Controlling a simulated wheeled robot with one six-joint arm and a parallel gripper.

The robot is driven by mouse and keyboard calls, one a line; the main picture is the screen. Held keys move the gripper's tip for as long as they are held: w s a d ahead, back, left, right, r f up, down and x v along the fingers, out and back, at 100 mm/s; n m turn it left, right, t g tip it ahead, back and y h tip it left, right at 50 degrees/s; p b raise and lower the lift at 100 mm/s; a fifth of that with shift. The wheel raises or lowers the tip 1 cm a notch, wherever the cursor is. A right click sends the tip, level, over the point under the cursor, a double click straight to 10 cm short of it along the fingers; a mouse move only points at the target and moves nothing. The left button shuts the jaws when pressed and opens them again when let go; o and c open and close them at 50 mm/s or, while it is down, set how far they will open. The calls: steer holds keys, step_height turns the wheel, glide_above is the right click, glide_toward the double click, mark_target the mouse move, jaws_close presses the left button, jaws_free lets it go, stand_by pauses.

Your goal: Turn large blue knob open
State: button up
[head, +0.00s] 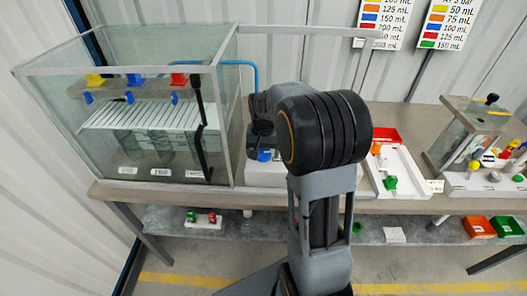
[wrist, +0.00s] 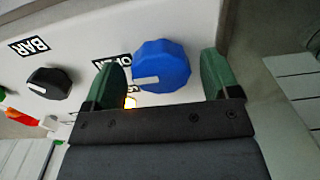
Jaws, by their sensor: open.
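The large blue knob (wrist: 162,66) is on a white panel in the wrist view, with a white pointer mark on its lower left side. My gripper (wrist: 165,75) is open, with one green finger on each side of the knob. The left finger stands close to the knob and the right finger shows a wider gap; I cannot tell whether either touches it.
A smaller black knob (wrist: 48,83) by a "BAR" label sits left on the panel. A glowing orange light (wrist: 130,102) is below the blue knob. A glass tank (head: 150,110) stands left on the bench, and a white tray (head: 402,180) with a green part is to the right.

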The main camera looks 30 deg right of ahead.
mark_target(263, 152)
step_height(263, 152, up, 14)
stand_by(0.7)
steer(key=shift+f, duration=0.1)
stand_by(0.4)
